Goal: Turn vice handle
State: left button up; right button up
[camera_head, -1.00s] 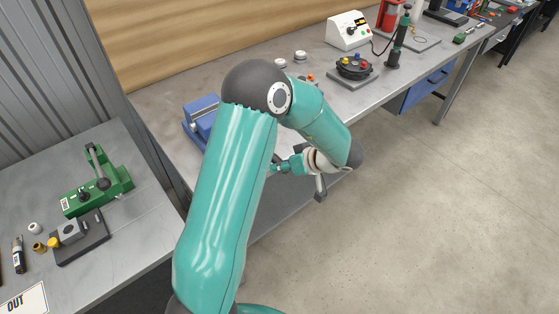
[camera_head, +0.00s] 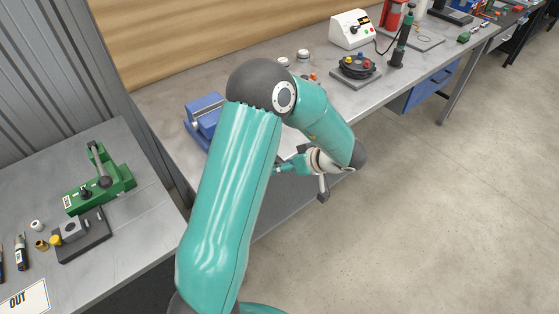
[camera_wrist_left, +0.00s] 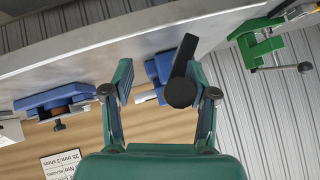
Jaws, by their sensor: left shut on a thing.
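The blue vice (camera_head: 204,112) stands at the bench's near left end in the head view, partly hidden behind my left arm. In the left wrist view the vice (camera_wrist_left: 158,70) shows beyond the fingers, with a dark vice handle (camera_wrist_left: 183,68) ending in a round knob between them. My left gripper (camera_head: 284,167) reaches in over the bench's front edge; its fingers (camera_wrist_left: 160,72) lie on both sides of the handle and are shut on it. The exact contact is hard to see. My right gripper is not in view.
A green press (camera_head: 102,182) and small parts stand on the left bench (camera_head: 130,240). A round black fixture (camera_head: 357,67) and a white control box (camera_head: 351,30) stand farther along the main bench. A second blue vice (camera_wrist_left: 55,98) shows in the wrist view. Open floor (camera_head: 450,210) lies right.

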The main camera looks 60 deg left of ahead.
pick_arm(q)
jog(key=shift+w, duration=0.1)
jog(key=v, duration=1.2)
